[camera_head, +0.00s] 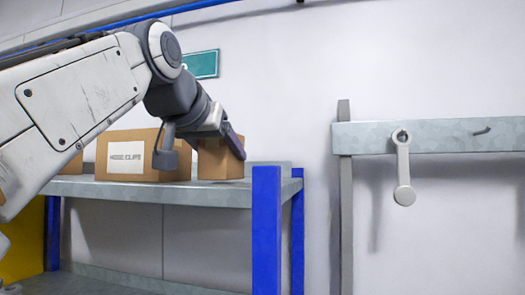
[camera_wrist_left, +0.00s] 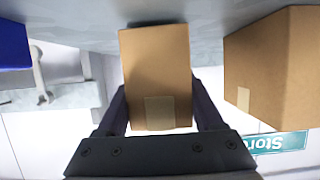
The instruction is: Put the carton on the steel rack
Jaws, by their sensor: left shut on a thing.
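The carton (camera_head: 217,163) is a small plain brown box with a pale tape patch. It is at the right end of the upper shelf of the steel rack (camera_head: 215,193), which has blue posts. My left gripper (camera_head: 222,148) is shut on it from above. In the left wrist view the carton (camera_wrist_left: 157,62) sits between the two dark fingers of the gripper (camera_wrist_left: 158,98). Its underside is at the shelf surface (camera_wrist_left: 215,18); I cannot tell whether it touches or hovers slightly. My right gripper is not in view.
A larger box labelled "HOSE CLIPS" (camera_head: 125,150) stands on the shelf just left of the carton. Another box (camera_head: 73,166) is partly hidden behind my arm. A bare strip of shelf lies right of the carton. A wall rail with a hanging lever (camera_head: 403,170) is farther right.

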